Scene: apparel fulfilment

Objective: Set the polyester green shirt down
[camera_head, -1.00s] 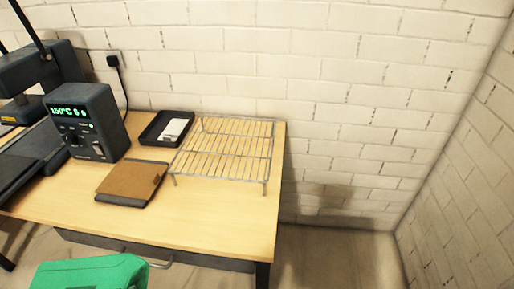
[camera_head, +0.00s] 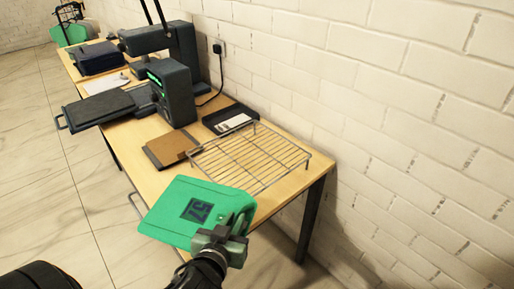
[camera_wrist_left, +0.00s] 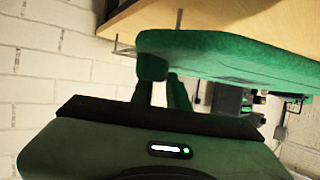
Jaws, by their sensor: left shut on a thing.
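The green shirt (camera_head: 185,208) is folded flat with a dark square print. My left gripper (camera_head: 232,228) is shut on its near right edge and holds it in front of the table, by the near end of the wire rack (camera_head: 232,167). In the left wrist view the shirt (camera_wrist_left: 240,55) extends from the fingers (camera_wrist_left: 163,80), with the table's wooden edge behind it. The shirt's far side covers part of the table's front edge in the head view. My right gripper is not in view.
On the wooden table (camera_head: 140,133) are a brown pad (camera_head: 172,148), a black tray (camera_head: 228,118) with a white card, and a heat press with a lit control box (camera_head: 178,92). A white brick wall (camera_head: 400,120) stands behind. Another green item (camera_head: 70,34) is far left.

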